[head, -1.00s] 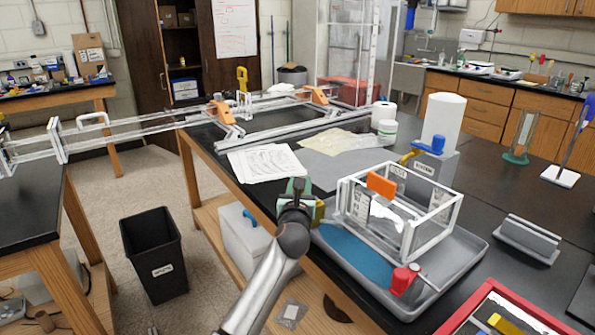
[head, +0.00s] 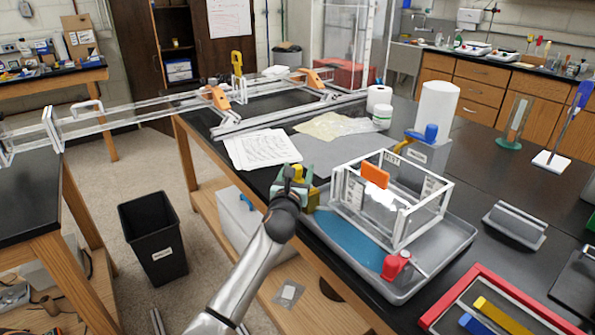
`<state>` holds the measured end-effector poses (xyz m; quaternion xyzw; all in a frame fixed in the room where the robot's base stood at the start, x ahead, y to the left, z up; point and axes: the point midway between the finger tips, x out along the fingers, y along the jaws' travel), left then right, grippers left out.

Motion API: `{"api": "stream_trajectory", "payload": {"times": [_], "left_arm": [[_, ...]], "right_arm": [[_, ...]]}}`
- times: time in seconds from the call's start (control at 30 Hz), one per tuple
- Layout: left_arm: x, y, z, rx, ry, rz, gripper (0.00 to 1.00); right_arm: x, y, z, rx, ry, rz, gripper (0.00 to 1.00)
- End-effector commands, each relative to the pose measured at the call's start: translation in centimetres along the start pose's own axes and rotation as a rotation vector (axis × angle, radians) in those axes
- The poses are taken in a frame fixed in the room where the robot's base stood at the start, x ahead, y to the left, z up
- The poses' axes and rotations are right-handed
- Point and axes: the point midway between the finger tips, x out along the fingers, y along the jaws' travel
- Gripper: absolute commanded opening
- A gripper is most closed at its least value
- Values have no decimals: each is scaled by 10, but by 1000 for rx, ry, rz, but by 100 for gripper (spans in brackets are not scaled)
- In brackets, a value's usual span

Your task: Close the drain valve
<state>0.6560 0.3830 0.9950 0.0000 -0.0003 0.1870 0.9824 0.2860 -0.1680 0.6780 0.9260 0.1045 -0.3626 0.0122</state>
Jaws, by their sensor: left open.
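A red valve-like fitting with a thin rod (head: 396,265) sits at the front right corner of the grey tray (head: 455,250). My left gripper (head: 293,178) is open at the table's front edge, left of the clear-walled frame box (head: 432,208). A small yellow part (head: 299,172) and a green part show at its fingertips; whether it touches them is unclear. My right gripper is not in view.
The tray holds the box, an orange plate (head: 375,175) and a blue mat (head: 350,240). Papers (head: 262,150) lie behind my gripper. A white cylinder (head: 436,108) stands behind the box. A red-rimmed case (head: 455,300) is at front right. A black bin (head: 153,235) stands on the floor.

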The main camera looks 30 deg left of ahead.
Motion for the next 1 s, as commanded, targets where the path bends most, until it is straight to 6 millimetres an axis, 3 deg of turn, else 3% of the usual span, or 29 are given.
{"api": "stream_trajectory", "payload": {"times": [0.23,0.37,0.8,1.0], "left_arm": [[-2,0,0,0,1,1,64],[-13,0,0,0,1,0,64],[-93,0,-1,0,2,0,64],[-118,0,-1,0,1,0,64]], "right_arm": [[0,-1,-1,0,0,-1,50],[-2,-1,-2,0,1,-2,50],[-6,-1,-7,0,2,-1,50],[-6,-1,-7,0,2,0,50]]}}
